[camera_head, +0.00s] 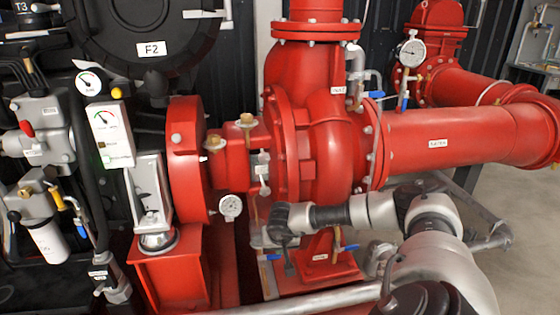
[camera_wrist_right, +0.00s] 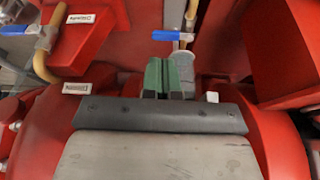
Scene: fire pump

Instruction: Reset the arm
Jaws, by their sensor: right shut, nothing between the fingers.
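My right arm (camera_head: 350,212) comes in from the lower right of the head view and reaches left across the front of the red pump (camera_head: 318,150). My right gripper (camera_head: 277,228) is at its end, low in front of the pump's coupling side. In the right wrist view my right gripper (camera_wrist_right: 168,75) shows green finger pads close together, with nothing held. A blue valve handle (camera_wrist_right: 172,35) is just beyond the fingertips there; I cannot tell whether they touch. My left gripper is not in view.
The red pipe (camera_head: 450,138) runs to the right behind my arm. Gauges (camera_head: 230,207) and blue-handled valves (camera_head: 350,248) sit around the pump. A dark engine with a control panel (camera_head: 112,135) fills the left. Open grey floor (camera_head: 520,200) lies at the right.

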